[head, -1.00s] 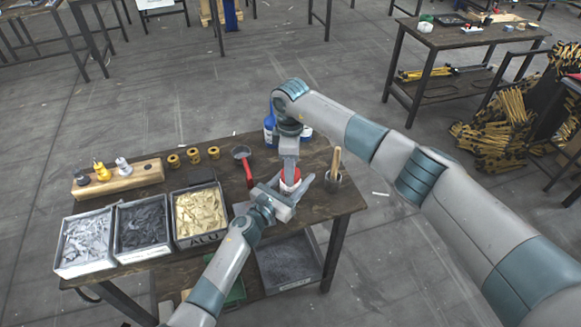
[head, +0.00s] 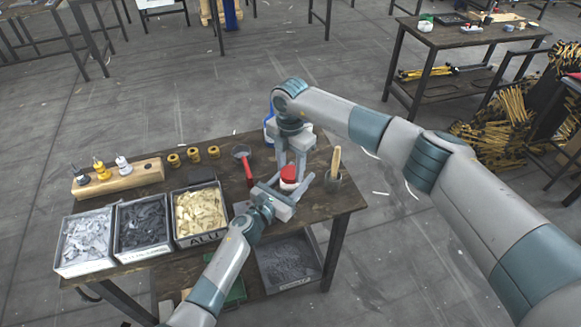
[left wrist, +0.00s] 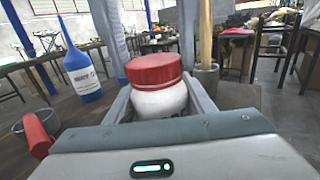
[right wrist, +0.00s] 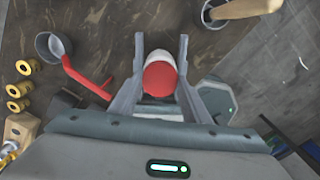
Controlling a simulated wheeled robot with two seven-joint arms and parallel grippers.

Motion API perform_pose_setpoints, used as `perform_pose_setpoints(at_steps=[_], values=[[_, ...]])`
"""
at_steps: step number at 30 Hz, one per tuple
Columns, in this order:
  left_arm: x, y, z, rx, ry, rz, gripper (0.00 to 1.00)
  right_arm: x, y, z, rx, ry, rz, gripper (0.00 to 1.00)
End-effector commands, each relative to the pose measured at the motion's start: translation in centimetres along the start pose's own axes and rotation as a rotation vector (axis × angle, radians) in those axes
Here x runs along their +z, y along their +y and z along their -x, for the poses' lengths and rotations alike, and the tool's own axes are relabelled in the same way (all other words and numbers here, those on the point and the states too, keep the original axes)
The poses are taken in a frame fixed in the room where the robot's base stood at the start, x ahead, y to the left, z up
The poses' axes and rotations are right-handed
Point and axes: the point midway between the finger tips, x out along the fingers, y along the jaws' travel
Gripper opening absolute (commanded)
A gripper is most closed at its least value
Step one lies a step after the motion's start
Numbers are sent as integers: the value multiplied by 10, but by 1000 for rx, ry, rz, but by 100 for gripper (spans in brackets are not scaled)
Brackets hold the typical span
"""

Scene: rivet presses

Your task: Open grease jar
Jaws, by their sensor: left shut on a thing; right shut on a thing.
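The grease jar is a white jar (left wrist: 160,102) with a red lid (left wrist: 153,69); it stands upright near the table's right end, lid seated on it. In the head view its red lid (head: 289,173) shows between the grippers. My left gripper (head: 291,182) is shut on the jar's white body from the near side. My right gripper (head: 291,168) comes down from above and is shut on the lid, one finger on each side. The right wrist view looks down on the red lid (right wrist: 160,80) between the fingers. The lid's lower rim is partly hidden.
A pot with a wooden-handled tool (head: 335,165) stands just right of the jar, and a red-handled ladle (head: 247,168) lies to the left. A blue bottle (left wrist: 80,67) stands behind. Bins of parts (head: 143,254), brass rings (head: 193,155) and a wooden block (head: 118,179) fill the left.

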Motion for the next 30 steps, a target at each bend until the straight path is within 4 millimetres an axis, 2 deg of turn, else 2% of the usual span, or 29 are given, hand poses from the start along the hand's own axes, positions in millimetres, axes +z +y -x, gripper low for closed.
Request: perform_pose_setpoints(at_steps=[30], values=[[0, -1, 0, -2, 0, 0, 0, 1, 0, 2, -1, -4, 1573, 16]])
